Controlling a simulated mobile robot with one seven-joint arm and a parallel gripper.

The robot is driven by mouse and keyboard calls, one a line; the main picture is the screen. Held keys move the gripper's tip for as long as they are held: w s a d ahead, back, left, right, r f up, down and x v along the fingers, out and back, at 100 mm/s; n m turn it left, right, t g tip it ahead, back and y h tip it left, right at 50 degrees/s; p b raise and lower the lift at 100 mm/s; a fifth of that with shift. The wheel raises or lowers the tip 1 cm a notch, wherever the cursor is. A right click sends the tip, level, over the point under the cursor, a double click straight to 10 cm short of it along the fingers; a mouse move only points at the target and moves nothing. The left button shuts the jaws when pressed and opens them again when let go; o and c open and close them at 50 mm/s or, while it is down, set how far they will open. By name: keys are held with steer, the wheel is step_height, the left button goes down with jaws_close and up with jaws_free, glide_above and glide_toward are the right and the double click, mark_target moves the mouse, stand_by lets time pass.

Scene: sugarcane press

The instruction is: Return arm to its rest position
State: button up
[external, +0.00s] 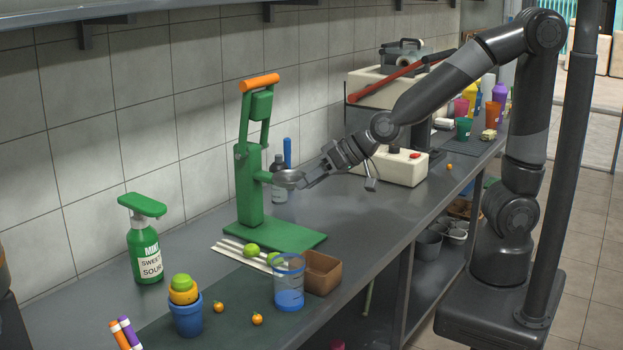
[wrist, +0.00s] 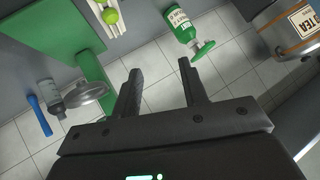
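My gripper (external: 312,180) is stretched out over the counter, close to the metal cup of the green press (external: 250,190). In the wrist view my gripper (wrist: 158,75) has its two dark fingers spread apart with nothing between them. The press cup (wrist: 92,88) shows to the left of the fingers there, apart from them. In the external view the fingers overlap the cup's right side, and I cannot tell from that view whether they touch it. My arm reaches left from its base at the right.
A cream machine (external: 400,166) stands behind my forearm. The floor at the right is clear.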

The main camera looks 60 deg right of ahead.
steer(key=s+d+r+g+h, duration=0.1)
steer(key=s+d+h, duration=0.1)
steer(key=s+d, duration=0.3)
steer(key=s+d+r+m+g+h, duration=0.1)
steer(key=s+d, duration=0.4)
steer(key=d, duration=0.7)
steer(key=s+d+r+g+h, duration=0.1)
steer(key=s+d+r+h, duration=0.1)
steer(key=s+d, duration=0.4)
steer(key=d+r, duration=0.1)
steer(key=d, duration=0.1)
steer(key=shift+d+r+h, duration=0.15)
steer(key=shift+d+h, duration=0.15)
steer(key=shift+d, duration=0.05)
